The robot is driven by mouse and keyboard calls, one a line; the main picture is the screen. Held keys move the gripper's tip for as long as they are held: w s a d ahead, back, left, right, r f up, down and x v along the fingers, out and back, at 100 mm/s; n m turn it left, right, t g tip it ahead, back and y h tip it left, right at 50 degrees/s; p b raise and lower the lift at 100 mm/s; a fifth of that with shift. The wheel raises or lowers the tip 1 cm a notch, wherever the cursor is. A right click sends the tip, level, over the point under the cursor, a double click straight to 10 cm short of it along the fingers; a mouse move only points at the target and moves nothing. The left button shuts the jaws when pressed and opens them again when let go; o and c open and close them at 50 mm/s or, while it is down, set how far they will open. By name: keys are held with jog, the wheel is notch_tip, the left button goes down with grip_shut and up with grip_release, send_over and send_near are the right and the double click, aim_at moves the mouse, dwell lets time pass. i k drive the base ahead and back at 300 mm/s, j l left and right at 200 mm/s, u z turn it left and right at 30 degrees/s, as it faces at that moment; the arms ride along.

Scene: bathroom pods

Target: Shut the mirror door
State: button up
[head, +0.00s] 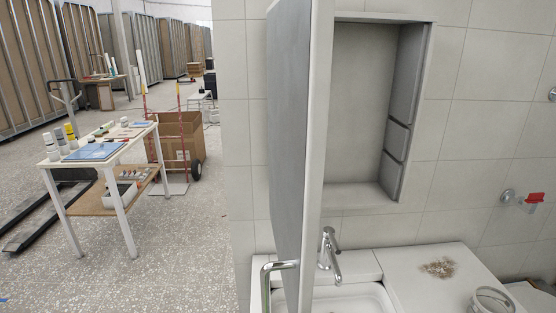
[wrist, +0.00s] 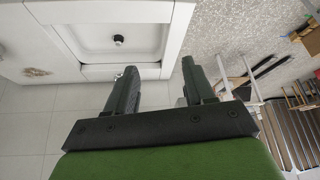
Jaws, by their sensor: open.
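The mirror door (head: 292,130) stands wide open in the head view. It is seen nearly edge-on, swung out from the wall, with a grey face on the left and a pale edge on the right. To its right is the open wall cabinet (head: 362,110), a recess with small side shelves and nothing else visible inside. My gripper (wrist: 158,68) shows only in the wrist view, with its two dark fingers apart and nothing between them. The door is not recognisable in the wrist view, so the distance from gripper to door cannot be told.
Below the cabinet are a chrome faucet (head: 329,255) and a white washbasin (head: 350,299); the basin also shows in the wrist view (wrist: 88,38). A bent chrome bar (head: 267,284) is near the door's lower end.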

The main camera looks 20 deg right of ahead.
aim_at(300, 33)
jog(key=j+u, duration=0.15)
jog(key=j, duration=0.55)
jog(key=i+j+u, duration=0.15)
jog(key=j, duration=0.25)
jog(key=i+j+u, duration=0.1)
jog(key=i+j, duration=0.15)
jog(key=j, duration=0.1)
